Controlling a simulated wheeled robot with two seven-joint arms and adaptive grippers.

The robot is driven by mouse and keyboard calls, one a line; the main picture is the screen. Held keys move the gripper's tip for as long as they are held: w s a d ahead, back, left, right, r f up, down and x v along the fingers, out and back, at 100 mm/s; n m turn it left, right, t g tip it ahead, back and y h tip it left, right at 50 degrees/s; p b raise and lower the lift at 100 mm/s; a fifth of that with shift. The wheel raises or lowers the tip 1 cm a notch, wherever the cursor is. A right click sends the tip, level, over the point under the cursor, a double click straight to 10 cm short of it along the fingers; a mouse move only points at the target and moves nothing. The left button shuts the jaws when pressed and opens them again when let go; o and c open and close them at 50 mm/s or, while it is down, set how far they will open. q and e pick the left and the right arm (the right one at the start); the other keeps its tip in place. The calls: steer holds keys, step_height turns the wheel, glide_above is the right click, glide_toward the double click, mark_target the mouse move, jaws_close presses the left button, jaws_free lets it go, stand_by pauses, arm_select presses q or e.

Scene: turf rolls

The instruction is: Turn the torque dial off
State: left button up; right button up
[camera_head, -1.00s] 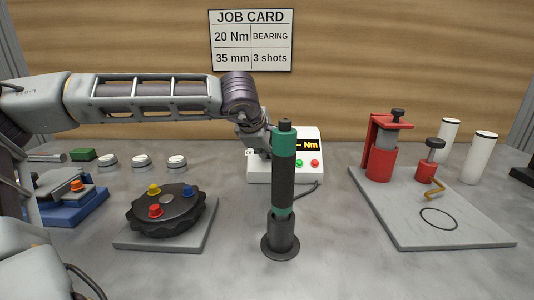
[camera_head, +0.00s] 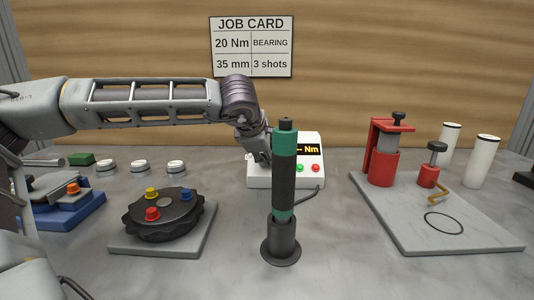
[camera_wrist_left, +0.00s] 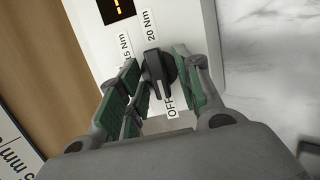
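The torque dial (camera_wrist_left: 160,72) is a black knob on the white controller box (camera_head: 284,180). In the left wrist view, labels reading 20 Nm, another Nm value partly covered, and OFF (camera_wrist_left: 171,105) surround it. In the head view the left gripper (camera_head: 263,157) is at the box and the dial is hidden. My right gripper is not in view.
A green-and-black driver (camera_head: 284,180) stands upright in a holder before the box. A black rotary fixture (camera_head: 165,222) with coloured knobs is at left. A grey board (camera_head: 400,225) with a red press (camera_head: 382,165) is at right. The box's display (camera_head: 308,149) shows dashes and Nm.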

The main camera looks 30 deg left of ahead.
arm_select(q)
steer(key=shift+s+r, duration=0.1)
steer(key=shift+r, duration=0.05)
steer(key=v, duration=1.1)
steer(key=shift+s+r, duration=0.2)
steer(key=shift+r, duration=0.05)
stand_by(0.4)
stand_by(0.6)
